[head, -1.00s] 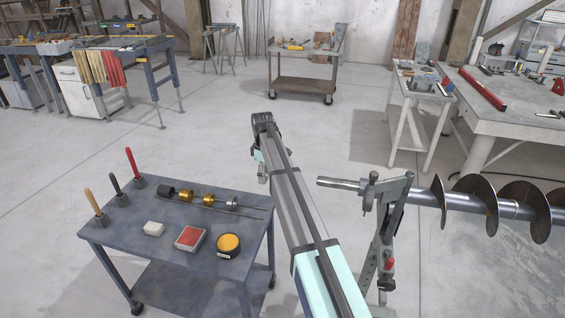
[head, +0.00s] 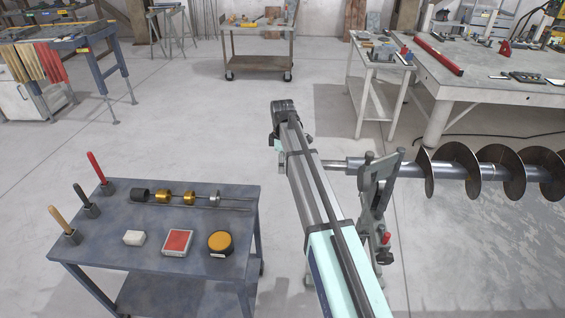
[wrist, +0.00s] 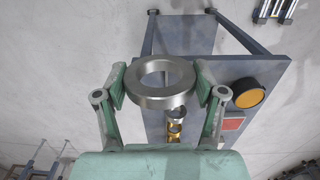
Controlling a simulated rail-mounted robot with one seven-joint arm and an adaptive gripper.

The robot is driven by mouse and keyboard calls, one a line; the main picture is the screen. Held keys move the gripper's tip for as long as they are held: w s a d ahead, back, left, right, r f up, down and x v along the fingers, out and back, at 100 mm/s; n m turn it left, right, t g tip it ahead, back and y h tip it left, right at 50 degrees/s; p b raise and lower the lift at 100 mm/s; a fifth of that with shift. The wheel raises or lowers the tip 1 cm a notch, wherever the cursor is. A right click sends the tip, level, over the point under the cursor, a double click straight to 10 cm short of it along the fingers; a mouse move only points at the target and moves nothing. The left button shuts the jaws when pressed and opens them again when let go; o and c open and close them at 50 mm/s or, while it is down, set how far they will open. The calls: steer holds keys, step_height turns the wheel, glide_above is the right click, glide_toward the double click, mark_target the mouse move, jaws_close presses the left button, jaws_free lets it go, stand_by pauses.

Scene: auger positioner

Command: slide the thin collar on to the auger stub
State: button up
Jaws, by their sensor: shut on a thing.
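The thin collar is a plain silver metal ring (wrist: 165,102) in the wrist view. My gripper (wrist: 162,84) is shut on it, one finger pad at each side, with the ring's hole open towards the camera. In the head view my arm hides the collar and most of my gripper. The auger stub (head: 341,165) is a smooth bare steel shaft, held level by a grey stand (head: 376,190). Its free left end meets the outline of my arm in the picture, so I cannot tell the gap. The dark auger flights (head: 463,172) run off to the right.
A blue-grey trolley (head: 110,243) stands at lower left with upright handled tools, a rod carrying black, brass and silver rings (head: 176,196), a white block, a red-topped tin and a yellow-topped tin (head: 220,243). A large grey workbench (head: 440,88) stands behind the auger. Open floor lies beyond my arm.

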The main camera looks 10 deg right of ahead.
steer(key=shift+r, duration=0.1)
steer(key=shift+s+d+p, duration=0.15)
steer(key=shift+s+d, duration=0.05)
steer(key=shift+d, duration=0.75)
steer(key=shift+s+d+p, duration=0.15)
steer(key=shift+d, duration=0.85)
steer(key=shift+s+d+p, duration=0.15)
steer(key=shift+s+d, duration=0.05)
steer(key=shift+d, duration=0.75)
steer(key=shift+p, duration=0.45)
steer(key=shift+s+d+p, duration=0.1)
steer(key=shift+s+d, duration=0.15)
steer(key=shift+d, duration=1)
steer(key=shift+s+d+p, duration=0.15)
steer(key=shift+s+d, duration=0.1)
steer(key=shift+d, duration=0.95)
steer(key=shift+s+d+p, duration=0.1)
steer(key=shift+s+d, duration=0.15)
steer(key=shift+d, duration=1)
steer(key=o, duration=1.5)
step_height(320, 180, up, 12)
steer(key=shift+f, duration=0.1)
